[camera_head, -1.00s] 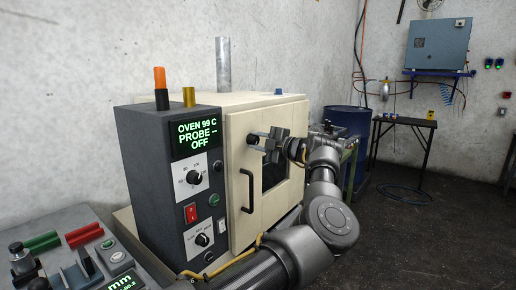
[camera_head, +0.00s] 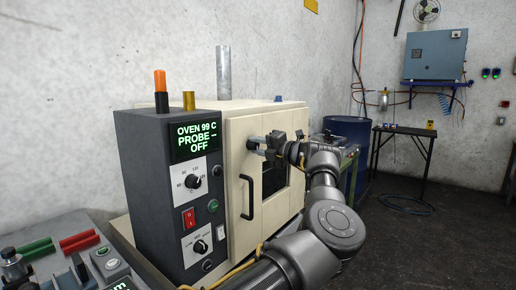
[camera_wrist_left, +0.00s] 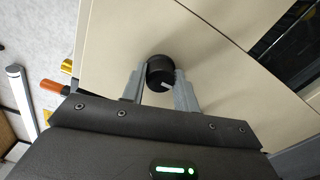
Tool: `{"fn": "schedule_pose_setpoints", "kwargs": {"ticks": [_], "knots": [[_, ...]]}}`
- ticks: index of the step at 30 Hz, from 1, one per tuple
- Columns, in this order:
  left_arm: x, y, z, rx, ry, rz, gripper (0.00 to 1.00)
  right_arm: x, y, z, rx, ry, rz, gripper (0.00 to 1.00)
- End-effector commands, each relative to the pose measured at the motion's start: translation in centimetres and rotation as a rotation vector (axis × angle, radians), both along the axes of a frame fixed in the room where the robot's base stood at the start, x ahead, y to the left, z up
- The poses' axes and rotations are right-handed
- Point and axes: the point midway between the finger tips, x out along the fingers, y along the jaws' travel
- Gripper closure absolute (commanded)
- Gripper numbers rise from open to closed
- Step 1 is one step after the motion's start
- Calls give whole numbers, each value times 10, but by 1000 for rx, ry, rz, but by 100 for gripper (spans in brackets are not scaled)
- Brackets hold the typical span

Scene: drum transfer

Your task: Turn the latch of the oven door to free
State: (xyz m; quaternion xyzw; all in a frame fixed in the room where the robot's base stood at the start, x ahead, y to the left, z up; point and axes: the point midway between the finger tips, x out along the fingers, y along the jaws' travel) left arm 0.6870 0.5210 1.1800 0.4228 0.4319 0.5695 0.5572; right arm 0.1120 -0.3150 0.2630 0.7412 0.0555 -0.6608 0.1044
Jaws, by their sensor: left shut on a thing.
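The oven door latch (camera_wrist_left: 160,70) is a round black knob with a white mark, on the cream oven door (camera_head: 238,185). In the left wrist view it sits between the two grey fingers of my left gripper (camera_wrist_left: 160,86). The left gripper is shut on it from both sides. In the head view my left gripper (camera_head: 262,143) is at the upper part of the door and mostly covers the latch. The door looks closed, with its black handle (camera_head: 247,197) below the gripper. My right gripper is in neither view.
The dark control panel (camera_head: 196,140) left of the door reads "OVEN 99 C PROBE -- OFF". A bench with red and green parts (camera_head: 80,242) is at lower left. A blue drum (camera_head: 348,130) and a small black table (camera_head: 404,132) stand behind right. Floor at right is mostly clear.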

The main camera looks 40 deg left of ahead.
Motion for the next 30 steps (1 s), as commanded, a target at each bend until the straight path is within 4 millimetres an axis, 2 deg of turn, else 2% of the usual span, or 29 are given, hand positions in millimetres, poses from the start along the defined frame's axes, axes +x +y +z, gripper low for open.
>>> {"fn": "schedule_pose_setpoints", "kwargs": {"ticks": [11,12,16,26,30], "knots": [[0,0,0,-1,-5,0,93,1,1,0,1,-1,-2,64],[0,0,0,-1,-5,0,66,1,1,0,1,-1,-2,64],[0,0,0,0,-5,0,49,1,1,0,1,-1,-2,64],[0,-2,0,0,-4,-1,48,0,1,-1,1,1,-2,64],[1,-17,-1,0,-5,-3,48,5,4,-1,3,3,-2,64]]}}
